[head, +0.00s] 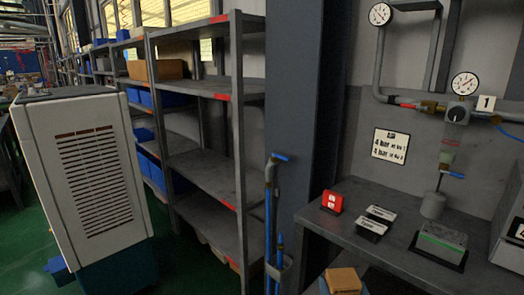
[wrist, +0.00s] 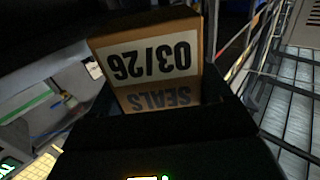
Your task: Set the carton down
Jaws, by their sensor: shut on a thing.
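A brown carton (wrist: 150,50) with a white label reading "03/26" and "SEALS", upside down in the picture, fills the upper middle of the wrist view. My gripper (wrist: 155,97) is shut on it, with dark jaw parts at both sides of its lower end. The carton's underside and what lies below it are hidden. In the head view a small brown box (head: 342,280) shows at the bottom edge, in front of the workbench; I cannot tell for certain that it is the same carton.
Gauges and pipes are on the wall above. A metal shelf rack (head: 205,170) and a white cabinet (head: 85,160) stand left.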

